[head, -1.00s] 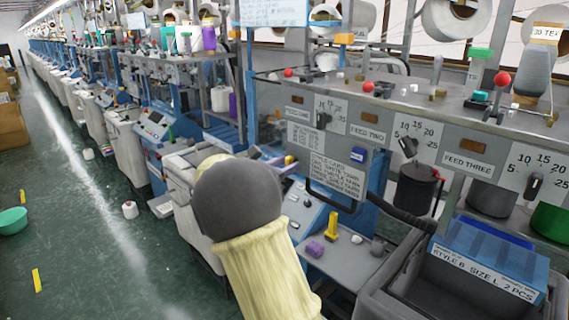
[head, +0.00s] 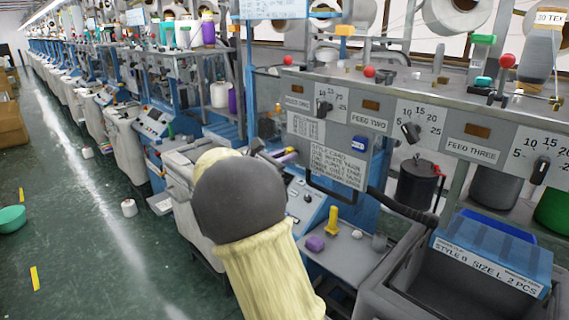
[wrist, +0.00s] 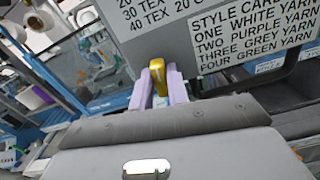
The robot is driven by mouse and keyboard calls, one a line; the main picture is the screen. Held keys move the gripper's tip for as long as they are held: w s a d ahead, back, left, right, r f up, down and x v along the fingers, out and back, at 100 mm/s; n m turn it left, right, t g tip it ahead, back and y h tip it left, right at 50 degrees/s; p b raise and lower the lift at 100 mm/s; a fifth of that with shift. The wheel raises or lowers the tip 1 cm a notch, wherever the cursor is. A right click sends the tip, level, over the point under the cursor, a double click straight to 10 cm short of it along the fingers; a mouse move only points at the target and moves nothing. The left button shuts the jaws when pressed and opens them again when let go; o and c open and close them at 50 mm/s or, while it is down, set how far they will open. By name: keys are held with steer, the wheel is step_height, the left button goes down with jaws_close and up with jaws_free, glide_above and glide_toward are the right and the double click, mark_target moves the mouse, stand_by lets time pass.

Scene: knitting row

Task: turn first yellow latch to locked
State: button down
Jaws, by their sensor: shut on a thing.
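A yellow latch (wrist: 157,72) stands upright in the wrist view, just below the grey machine panel. My gripper (wrist: 159,82) has its two pale purple fingers on either side of it, shut on it. The fingers hide the latch's lower part. In the head view the fingers (head: 287,156) show small beside the style card, behind my forearm, and the latch is too small to make out clearly there.
The grey panel (head: 367,141) with feed dials and a style card (head: 337,167) is close to my gripper. A yellow post (head: 332,221) and purple lump (head: 315,243) are on a shelf below. A grey bin (head: 440,292) stands at right. The aisle floor at left is mostly clear.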

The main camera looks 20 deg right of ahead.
steer(key=m+b, duration=0.5)
steer(key=b, duration=0.2)
steer(key=m+b, duration=0.6)
steer(key=b, duration=0.2)
steer(key=m+b, duration=0.5)
steer(key=b, duration=0.3)
steer(key=shift+s+f, duration=0.15)
steer(key=shift+f, duration=0.15)
steer(key=shift+m, duration=0.3)
steer(key=c, duration=1.4)
jaws_free()
